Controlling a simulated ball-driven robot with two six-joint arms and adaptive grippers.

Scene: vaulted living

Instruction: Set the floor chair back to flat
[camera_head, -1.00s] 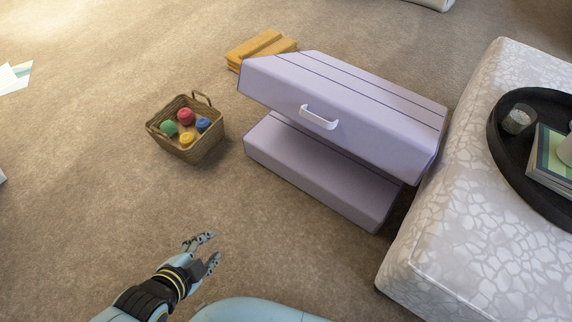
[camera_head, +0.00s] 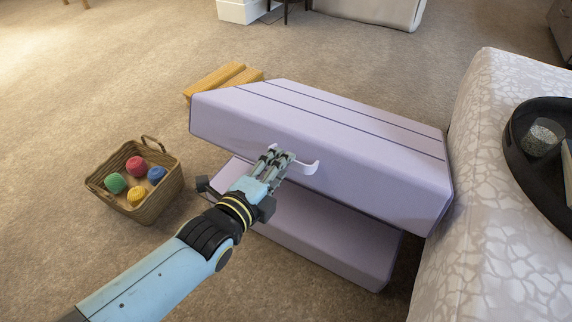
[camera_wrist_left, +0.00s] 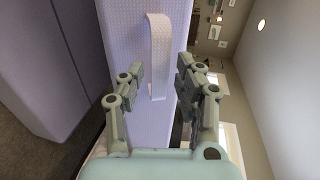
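The lilac floor chair (camera_head: 330,140) stands on the carpet with its upper section tilted up over the lower section (camera_head: 320,232), leaving a dark wedge-shaped gap between them. A white handle (camera_head: 306,167) is on the front face of the upper section. My left gripper (camera_head: 276,160) is at the handle and hides its left part. In the left wrist view the gripper (camera_wrist_left: 158,80) is open, with the handle (camera_wrist_left: 160,45) showing between its spread fingers. I cannot tell whether they touch it. My right gripper is not in view.
A wicker basket (camera_head: 160,203) with coloured balls stands left of the chair. Wooden blocks (camera_head: 222,79) lie behind it. A pale patterned ottoman (camera_head: 490,230) with a black tray (camera_head: 515,165) is close on the right. Carpet is free at the left.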

